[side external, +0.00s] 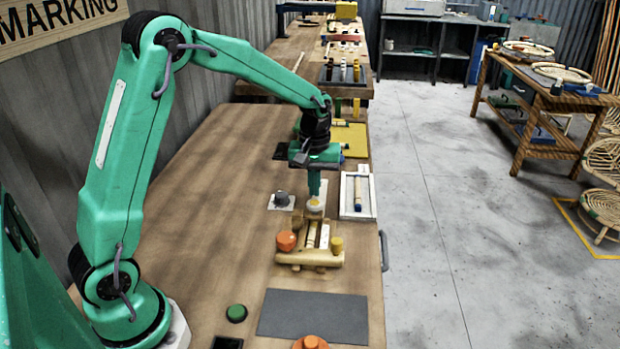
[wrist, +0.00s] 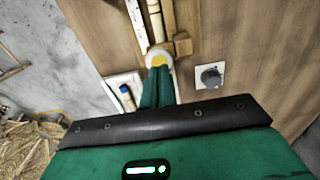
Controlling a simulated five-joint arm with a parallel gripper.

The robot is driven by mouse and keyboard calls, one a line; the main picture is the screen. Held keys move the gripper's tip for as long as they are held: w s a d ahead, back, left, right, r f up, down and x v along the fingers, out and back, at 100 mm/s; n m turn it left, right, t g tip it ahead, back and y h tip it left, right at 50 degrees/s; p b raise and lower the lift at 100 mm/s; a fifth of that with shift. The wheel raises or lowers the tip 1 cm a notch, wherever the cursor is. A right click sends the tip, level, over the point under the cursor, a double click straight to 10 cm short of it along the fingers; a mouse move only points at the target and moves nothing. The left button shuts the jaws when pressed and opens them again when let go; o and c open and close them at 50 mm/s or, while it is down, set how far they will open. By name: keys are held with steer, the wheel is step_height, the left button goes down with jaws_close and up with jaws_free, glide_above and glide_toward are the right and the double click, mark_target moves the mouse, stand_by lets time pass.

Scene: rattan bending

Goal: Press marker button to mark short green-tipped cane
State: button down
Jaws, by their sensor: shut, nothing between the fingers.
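My gripper (side external: 316,195) is shut and empty, pointing down at a round yellow button with a white rim (side external: 315,204). In the wrist view the closed fingertips (wrist: 158,70) reach the near edge of the button (wrist: 158,57). I cannot tell whether it is pressed in. A pale cane (side external: 311,236) lies in the slot of a wooden jig (side external: 300,258) just in front of the button. It also shows in the wrist view (wrist: 153,14). No green tip is visible on it.
A white tray (side external: 371,198) at the right holds a blue-tipped piece (side external: 358,196). A grey knob on a white plate (side external: 282,200) stands left of the button. The jig has an orange knob (side external: 286,240) and a yellow one (side external: 337,244). A dark mat (side external: 313,315) lies nearer.

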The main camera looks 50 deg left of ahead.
mark_target(313, 204)
step_height(313, 204, up, 10)
stand_by(0.5)
steer(key=shift+r, duration=0.15)
stand_by(0.4)
steer(key=s+d+r+m+t, duration=0.3)
steer(key=s+r+m, duration=0.15)
steer(key=s, duration=0.65)
steer(key=s+d+f+m+t, duration=0.1)
steer(key=s+m, duration=0.3)
steer(key=s, duration=0.8)
steer(key=shift+s+d+f+t, duration=0.2)
steer(key=shift+d+f+t, duration=0.1)
steer(key=shift+d+t, duration=0.4)
steer(key=shift+a+m, duration=0.15)
steer(key=shift+m, duration=0.1)
